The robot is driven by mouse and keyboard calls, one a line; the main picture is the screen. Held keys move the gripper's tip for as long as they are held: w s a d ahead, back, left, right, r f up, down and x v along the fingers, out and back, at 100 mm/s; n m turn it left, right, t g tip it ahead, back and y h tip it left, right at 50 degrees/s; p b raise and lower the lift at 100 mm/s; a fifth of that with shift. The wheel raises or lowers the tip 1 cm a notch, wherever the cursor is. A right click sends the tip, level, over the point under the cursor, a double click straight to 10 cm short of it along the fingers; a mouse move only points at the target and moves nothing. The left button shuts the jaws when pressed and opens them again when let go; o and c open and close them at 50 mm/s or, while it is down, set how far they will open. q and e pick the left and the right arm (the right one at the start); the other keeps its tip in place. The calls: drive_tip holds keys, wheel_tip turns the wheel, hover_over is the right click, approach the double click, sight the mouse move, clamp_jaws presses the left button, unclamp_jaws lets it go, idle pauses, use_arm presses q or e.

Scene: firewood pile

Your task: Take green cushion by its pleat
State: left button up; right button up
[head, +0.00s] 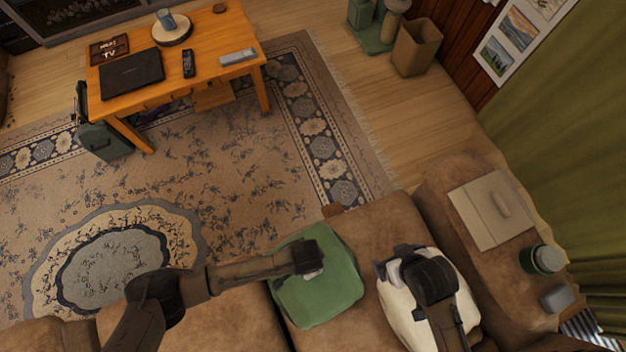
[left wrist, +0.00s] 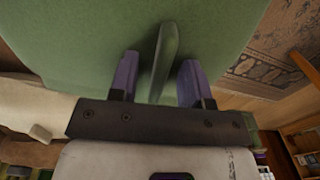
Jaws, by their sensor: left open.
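The green cushion (head: 335,295) lies on the brown sofa, under my left gripper (head: 312,270). In the left wrist view the cushion (left wrist: 80,40) fills the upper part. Its pleat (left wrist: 163,58) stands up as a thin ridge between the two purple fingers of my left gripper (left wrist: 158,82). The fingers are apart, with a gap on each side of the pleat. My right gripper (head: 390,262) is over the cream cushion to the right; a purple finger shows at its edge, but the arm hides the rest.
The cream cushion (head: 405,315) sits on the sofa (head: 375,225) beside the green one. The sofa arm carries a flat beige box (head: 490,212) and a green jar (head: 541,259). An orange table (head: 215,50) stands on the rug, away from the sofa.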

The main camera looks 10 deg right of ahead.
use_arm(q)
drive_tip(key=shift+f, duration=0.2)
idle(0.3)
clamp_jaws()
idle(0.4)
